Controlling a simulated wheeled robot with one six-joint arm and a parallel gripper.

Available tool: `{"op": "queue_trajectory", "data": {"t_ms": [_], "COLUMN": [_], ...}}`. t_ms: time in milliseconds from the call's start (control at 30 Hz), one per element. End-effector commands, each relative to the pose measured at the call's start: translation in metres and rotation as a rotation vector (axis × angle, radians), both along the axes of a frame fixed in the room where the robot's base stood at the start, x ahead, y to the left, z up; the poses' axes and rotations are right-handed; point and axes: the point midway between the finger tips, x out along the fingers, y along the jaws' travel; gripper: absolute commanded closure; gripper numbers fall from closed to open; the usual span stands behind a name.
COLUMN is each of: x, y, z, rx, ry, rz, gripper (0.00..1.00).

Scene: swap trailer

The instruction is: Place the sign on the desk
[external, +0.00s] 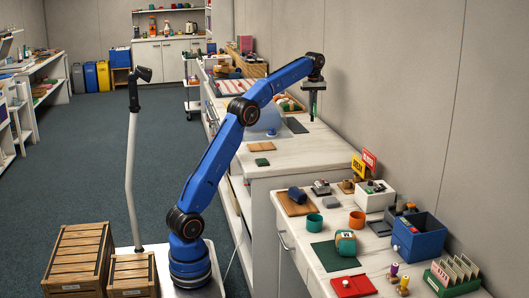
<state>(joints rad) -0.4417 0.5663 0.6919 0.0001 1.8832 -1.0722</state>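A yellow sign (358,166) and a red sign (369,160) with small lettering stand side by side near the wall, at the back of the near white desk (293,232). I cannot tell which of the two the task names. My gripper (313,116) points down over the farther, higher white worktop (288,152), above and to the left of both signs and apart from them. Its fingers are too small to tell whether they are open or shut, or whether they hold anything.
Wooden crates (78,258) stand at the lower left. The aisle floor is clear.

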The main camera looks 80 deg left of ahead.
Motion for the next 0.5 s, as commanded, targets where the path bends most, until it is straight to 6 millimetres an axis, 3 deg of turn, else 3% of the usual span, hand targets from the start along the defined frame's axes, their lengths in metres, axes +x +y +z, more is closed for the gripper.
{"op": "queue_trajectory", "data": {"t_ms": [500], "x": [-0.001], "y": [-0.001], "z": [-0.05], "rx": [0.0], "ry": [0.0], "rz": [0.0], "gripper": [1.0]}}
